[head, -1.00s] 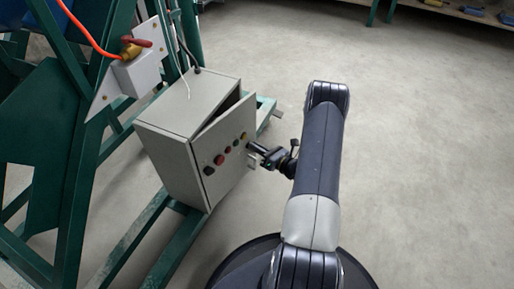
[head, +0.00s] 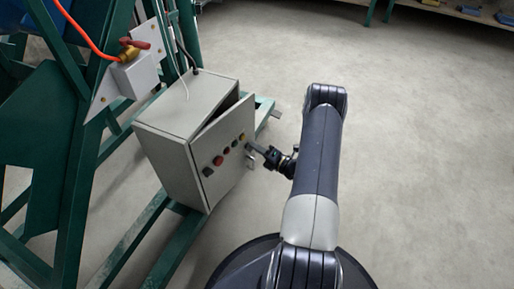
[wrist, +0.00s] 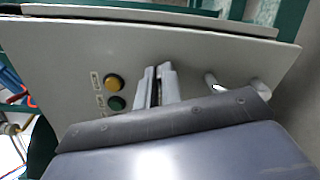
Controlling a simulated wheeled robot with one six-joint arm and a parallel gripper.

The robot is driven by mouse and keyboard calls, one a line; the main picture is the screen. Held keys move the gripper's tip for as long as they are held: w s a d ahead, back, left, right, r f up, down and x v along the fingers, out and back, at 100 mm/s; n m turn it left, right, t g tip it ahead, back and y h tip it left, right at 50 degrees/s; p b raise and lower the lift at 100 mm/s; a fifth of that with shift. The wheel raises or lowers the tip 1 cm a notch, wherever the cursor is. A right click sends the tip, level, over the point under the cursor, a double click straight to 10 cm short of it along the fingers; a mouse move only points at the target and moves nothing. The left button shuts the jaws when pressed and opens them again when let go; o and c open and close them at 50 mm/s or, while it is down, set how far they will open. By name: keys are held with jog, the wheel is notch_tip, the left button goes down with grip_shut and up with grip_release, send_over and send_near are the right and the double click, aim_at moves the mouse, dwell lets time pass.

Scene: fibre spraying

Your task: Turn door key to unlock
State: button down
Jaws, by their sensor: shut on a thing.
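The grey control box (head: 165,165) sits on the green frame with its door (head: 222,160) standing a little ajar. My gripper (head: 254,147) reaches the door's front face from the right, beside the row of buttons. In the wrist view my gripper (wrist: 160,72) has its two fingers close together against the door panel (wrist: 60,60), between the buttons and a metal handle (wrist: 238,88). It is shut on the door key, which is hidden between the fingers.
A yellow button (wrist: 115,82) and a green button (wrist: 116,103) are close left of the fingers. A valve with a red handle (head: 134,44) and an orange hose (head: 85,38) is above the box. The floor (head: 420,150) at right is clear.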

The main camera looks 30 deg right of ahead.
jog(key=shift+f+m, duration=0.1)
jog(key=shift+m, duration=0.3)
jog(key=c, duration=1.6)
grip_release()
jog(key=shift+o, duration=0.2)
jog(key=p+v, duration=0.2)
jog(key=v, duration=0.9)
jog(key=shift+p, duration=0.3)
jog(key=shift+w, duration=0.15)
